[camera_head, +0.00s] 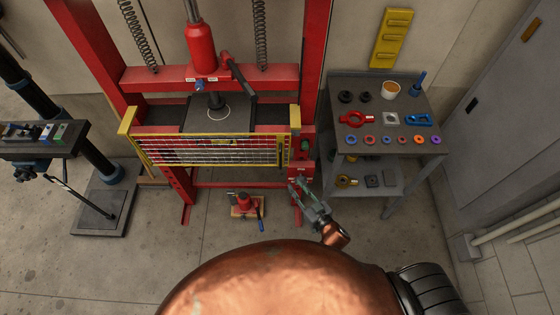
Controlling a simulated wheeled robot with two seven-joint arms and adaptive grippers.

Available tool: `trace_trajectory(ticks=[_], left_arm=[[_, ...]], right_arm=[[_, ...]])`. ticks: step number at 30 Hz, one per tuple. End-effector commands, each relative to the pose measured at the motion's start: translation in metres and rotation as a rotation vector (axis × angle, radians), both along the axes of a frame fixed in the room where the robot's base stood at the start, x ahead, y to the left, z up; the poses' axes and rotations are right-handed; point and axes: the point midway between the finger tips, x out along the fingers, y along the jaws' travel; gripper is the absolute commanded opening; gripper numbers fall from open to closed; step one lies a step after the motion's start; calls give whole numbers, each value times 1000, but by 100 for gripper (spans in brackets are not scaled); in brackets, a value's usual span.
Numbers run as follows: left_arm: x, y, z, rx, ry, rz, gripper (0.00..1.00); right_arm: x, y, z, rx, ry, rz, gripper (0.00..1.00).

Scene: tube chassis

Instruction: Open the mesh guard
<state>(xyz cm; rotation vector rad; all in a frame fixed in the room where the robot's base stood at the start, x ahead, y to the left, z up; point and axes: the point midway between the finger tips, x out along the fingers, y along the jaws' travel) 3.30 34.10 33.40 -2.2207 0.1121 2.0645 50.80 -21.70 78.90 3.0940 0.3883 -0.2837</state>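The mesh guard (212,152) is a yellow-framed wire panel across the front of the red press (310,60). It spans the press from the left yellow post (127,121) to the right yellow post (295,117) and looks closed. A dark upright handle (281,152) sits near its right end. My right gripper (297,185) is in front of the press, below and right of the handle, apart from it in the picture. Its two fingers are spread and hold nothing. My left gripper is not in view.
A grey cart (435,150) with rings and small parts stands right of the press. A small red jack (246,203) rests on the floor below the guard. A dark bench (30,148) stands at the left. Open floor lies in front.

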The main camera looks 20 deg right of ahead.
Motion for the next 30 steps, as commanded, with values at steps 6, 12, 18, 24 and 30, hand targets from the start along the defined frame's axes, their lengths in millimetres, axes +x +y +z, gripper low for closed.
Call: trace_trajectory(ticks=[6, 12, 18, 24, 30], left_arm=[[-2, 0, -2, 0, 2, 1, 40], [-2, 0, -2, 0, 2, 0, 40], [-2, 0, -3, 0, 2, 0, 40], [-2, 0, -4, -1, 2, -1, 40], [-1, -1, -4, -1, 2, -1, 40]], right_arm=[[9, 22, 92, 40, -162, 54, 25], [27, 30, 102, 45, -180, 61, 25], [59, 39, 101, 44, -180, 60, 25], [79, 46, 100, 44, -177, 59, 25], [84, 47, 100, 44, -176, 59, 25]])
